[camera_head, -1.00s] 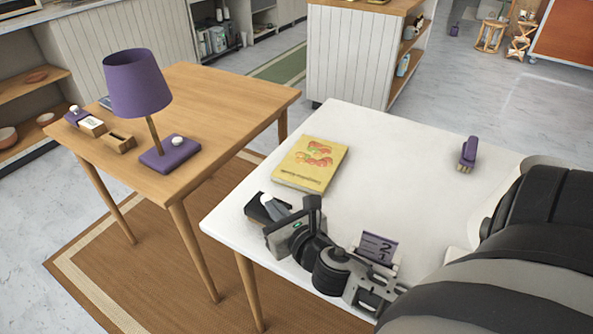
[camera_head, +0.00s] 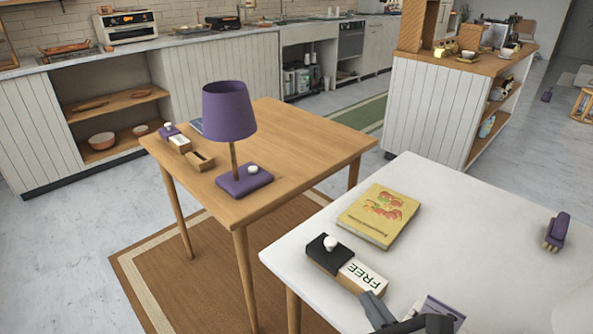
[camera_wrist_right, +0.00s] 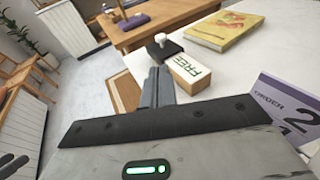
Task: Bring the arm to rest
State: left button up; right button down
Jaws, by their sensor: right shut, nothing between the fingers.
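My right gripper (camera_head: 376,309) shows only in part at the bottom edge of the head view, above the white table (camera_head: 340,215). In the right wrist view, its two fingers (camera_wrist_right: 157,88) are pressed together with nothing between them. Their tips lie close beside a small block marked FREE (camera_head: 360,276), which has a black part with a white knob. The block also shows in the wrist view (camera_wrist_right: 188,72), just right of the fingers; I cannot tell whether they touch. Most of my right arm is outside the head view. My left gripper is not in view.
A yellow book (camera_head: 378,215) lies on the white table behind the block. A purple numbered card (camera_wrist_right: 287,110) stands right of the gripper. A purple brush (camera_head: 557,232) is at the right. A wooden table (camera_head: 300,140) carries a purple lamp (camera_head: 230,112).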

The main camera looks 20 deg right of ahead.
jog(key=f+m, duration=0.1)
jog(key=m, duration=0.1)
jog(key=f+m, duration=0.1)
jog(key=m, duration=0.1)
jog(key=a+f+m+g, duration=0.1)
jog(key=m, duration=0.1)
jog(key=shift+w+m, duration=0.1)
jog(key=shift+m, duration=0.2)
jog(key=a+f+m+g+y, duration=0.2)
jog(key=a+f+m+y, duration=0.1)
jog(key=m, duration=1)
jog(key=a+f+m+g+y, duration=0.1)
jog(key=a+f+m, duration=0.4)
jog(key=m, duration=0.7)
jog(key=a+y, duration=0.1)
jog(key=a, duration=0.1)
jog(key=shift+a+f+m+g+y, duration=0.2)
jog(key=shift+a+m+g+y, duration=0.1)
jog(key=shift+m+g+y, duration=0.1)
